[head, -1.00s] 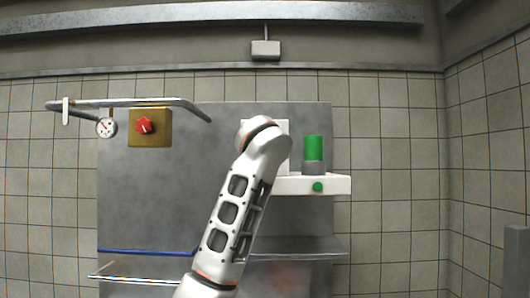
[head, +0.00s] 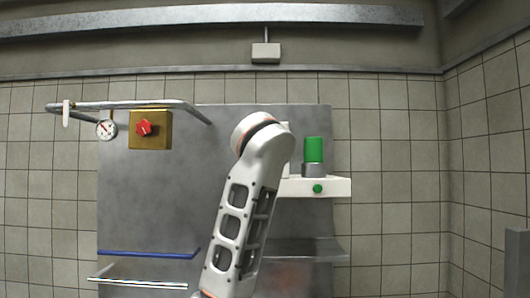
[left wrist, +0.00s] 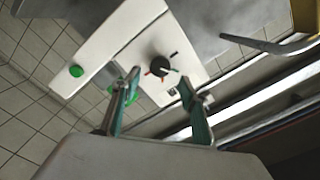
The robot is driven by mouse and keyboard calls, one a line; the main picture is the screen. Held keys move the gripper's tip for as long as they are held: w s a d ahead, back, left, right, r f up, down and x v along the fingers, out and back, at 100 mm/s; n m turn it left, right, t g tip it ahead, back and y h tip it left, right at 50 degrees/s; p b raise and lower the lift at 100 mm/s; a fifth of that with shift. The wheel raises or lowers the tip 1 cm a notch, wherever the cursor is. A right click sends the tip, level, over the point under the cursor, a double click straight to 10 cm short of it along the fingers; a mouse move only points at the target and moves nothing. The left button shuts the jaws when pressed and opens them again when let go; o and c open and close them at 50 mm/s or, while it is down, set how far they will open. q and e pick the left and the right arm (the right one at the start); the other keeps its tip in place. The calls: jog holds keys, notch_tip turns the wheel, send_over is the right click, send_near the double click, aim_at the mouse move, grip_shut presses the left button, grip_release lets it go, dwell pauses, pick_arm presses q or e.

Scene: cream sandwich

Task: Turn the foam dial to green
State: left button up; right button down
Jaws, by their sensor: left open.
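The dial is a black knob (left wrist: 160,66) on a white panel (left wrist: 190,70), with small coloured marks around it, some reddish. I cannot tell which mark its pointer is at. In the left wrist view my left gripper (left wrist: 158,79) is open, its two greenish fingers reaching toward the panel with the knob between and just beyond their tips. Contact is not clear. In the head view my arm (head: 240,210) hides the knob, most of the panel and the gripper. My right gripper is not in view.
A white unit (head: 335,187) with a green button (head: 317,188) carries a green cylinder (head: 313,150), just right of my arm. A yellow box (head: 162,143) with a red star knob (head: 144,128), a gauge (head: 106,130) and a pipe (head: 140,103) are at the left. A blue rail (head: 145,253) lies lower left.

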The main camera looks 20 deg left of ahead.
pick_arm(q)
jog(key=v, duration=0.7)
jog(key=shift+s, duration=0.1)
